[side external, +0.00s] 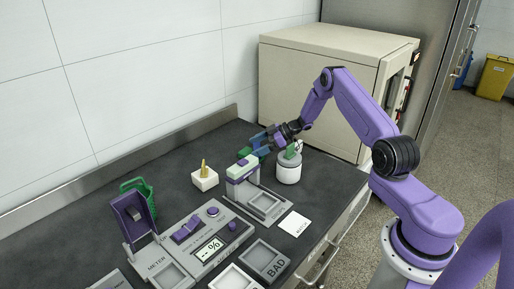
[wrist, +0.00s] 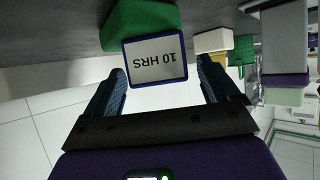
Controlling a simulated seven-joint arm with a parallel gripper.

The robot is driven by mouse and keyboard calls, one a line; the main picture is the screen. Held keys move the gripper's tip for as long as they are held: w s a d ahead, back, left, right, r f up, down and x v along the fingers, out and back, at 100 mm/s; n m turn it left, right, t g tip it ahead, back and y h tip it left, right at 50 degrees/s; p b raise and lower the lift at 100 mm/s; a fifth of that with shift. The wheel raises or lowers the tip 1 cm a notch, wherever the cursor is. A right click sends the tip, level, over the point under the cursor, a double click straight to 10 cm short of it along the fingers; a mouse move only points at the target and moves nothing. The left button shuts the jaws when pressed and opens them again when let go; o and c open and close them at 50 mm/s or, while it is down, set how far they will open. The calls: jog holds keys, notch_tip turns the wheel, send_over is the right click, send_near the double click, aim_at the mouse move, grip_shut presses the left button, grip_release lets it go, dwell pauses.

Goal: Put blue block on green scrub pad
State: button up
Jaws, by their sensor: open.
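The blue block (wrist: 155,61) shows in the wrist view as a blue-edged face with a pale "10 HRS" label, upside down. My gripper (wrist: 160,88) is open, with one blue finger on each side of the block and visible gaps between. A green piece (wrist: 140,20), which looks like the scrub pad, is partly hidden behind the block; I cannot tell whether they touch. In the side view my gripper (side external: 262,144) is low over the back of the counter, and the green piece (side external: 246,153) is just left of it. The block is hard to separate from the blue fingers there.
A white jar (side external: 289,170) is to the right, by the beige oven (side external: 320,85). A white block with a yellow peg (side external: 204,180) and a green basket (side external: 142,193) are left.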

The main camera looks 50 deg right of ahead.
jog(key=v, duration=1.1)
notch_tip(320, 180, up, 5)
jog(key=h, duration=0.2)
send_over(258, 146)
jog(key=w+a+r+t+h, duration=0.1)
jog(key=a+r+h, duration=0.1)
jog(key=a+r, duration=0.35)
jog(key=s+a+r+h, duration=0.25)
jog(key=s+a, duration=0.25)
jog(key=a, duration=0.8)
jog(key=s+a+r+n+g, duration=0.15)
jog(key=s+a, duration=0.25)
jog(key=s, duration=0.6)
jog(key=s+a+r+g, duration=0.1)
jog(key=s+a+g, duration=0.25)
jog(key=s, duration=0.65)
jog(key=s+d+f+n+g+h, duration=0.1)
jog(key=s+g, duration=0.3)
jog(key=s, duration=1.6)
jog(key=shift+d+n+h, duration=0.35)
jog(key=shift+d+n, duration=0.2)
jog(key=shift+d, duration=0.3)
